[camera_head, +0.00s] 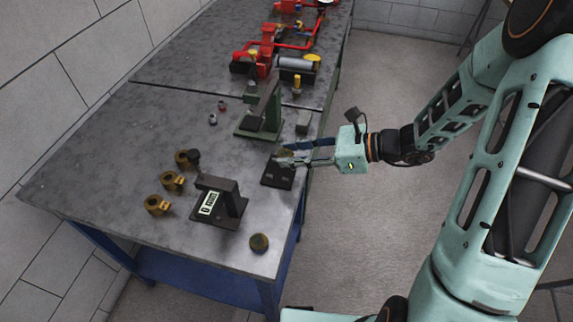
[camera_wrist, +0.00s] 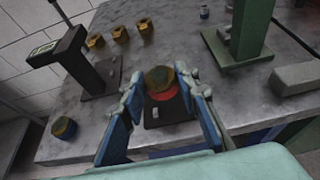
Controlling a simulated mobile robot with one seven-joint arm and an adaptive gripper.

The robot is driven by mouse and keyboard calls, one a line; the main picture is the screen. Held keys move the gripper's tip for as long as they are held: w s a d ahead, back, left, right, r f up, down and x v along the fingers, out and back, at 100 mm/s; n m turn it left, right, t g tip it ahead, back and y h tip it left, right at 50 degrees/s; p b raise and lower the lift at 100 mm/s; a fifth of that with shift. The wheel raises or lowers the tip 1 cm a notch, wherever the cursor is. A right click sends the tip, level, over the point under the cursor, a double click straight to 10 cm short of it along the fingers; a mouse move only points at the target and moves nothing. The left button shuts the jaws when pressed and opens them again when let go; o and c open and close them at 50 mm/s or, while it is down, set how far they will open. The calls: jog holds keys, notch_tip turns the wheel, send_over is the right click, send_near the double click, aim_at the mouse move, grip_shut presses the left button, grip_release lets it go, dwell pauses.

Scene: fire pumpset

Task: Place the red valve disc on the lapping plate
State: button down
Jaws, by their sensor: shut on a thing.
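The red valve disc (camera_wrist: 162,95) has a dull brass top and a red side. It sits between the fingertips of my gripper (camera_wrist: 158,80) in the wrist view. My gripper (camera_head: 284,158) is shut on it, with a blue finger on each side. A dark, flat plate, which looks like the lapping plate (camera_wrist: 170,113), lies beneath the disc near the table's right edge. It also shows in the head view (camera_head: 274,178), partly covered by my gripper. The disc is over the plate; I cannot tell whether it touches.
A brass-topped disc with a blue side (camera_wrist: 63,127) stands at the near corner. A dark labelled stand (camera_head: 220,203) and several brass fittings (camera_head: 157,205) are to the left. A green stand (camera_head: 262,115) and a grey block (camera_head: 303,122) stand beyond the plate.

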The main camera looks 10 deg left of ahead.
aim_at(287, 172)
jog(key=shift+w+a+f, duration=0.15)
jog(key=shift+a+f, duration=0.35)
jog(key=shift+f, duration=0.05)
jog(key=f, duration=0.3)
jog(key=shift+w+a, duration=0.15)
jog(key=shift+a, duration=0.2)
jog(key=shift+f, duration=0.45)
jog(key=shift+f, duration=0.2)
jog(key=c, duration=1.5)
grip_release()
jog(key=shift+r, duration=0.1)
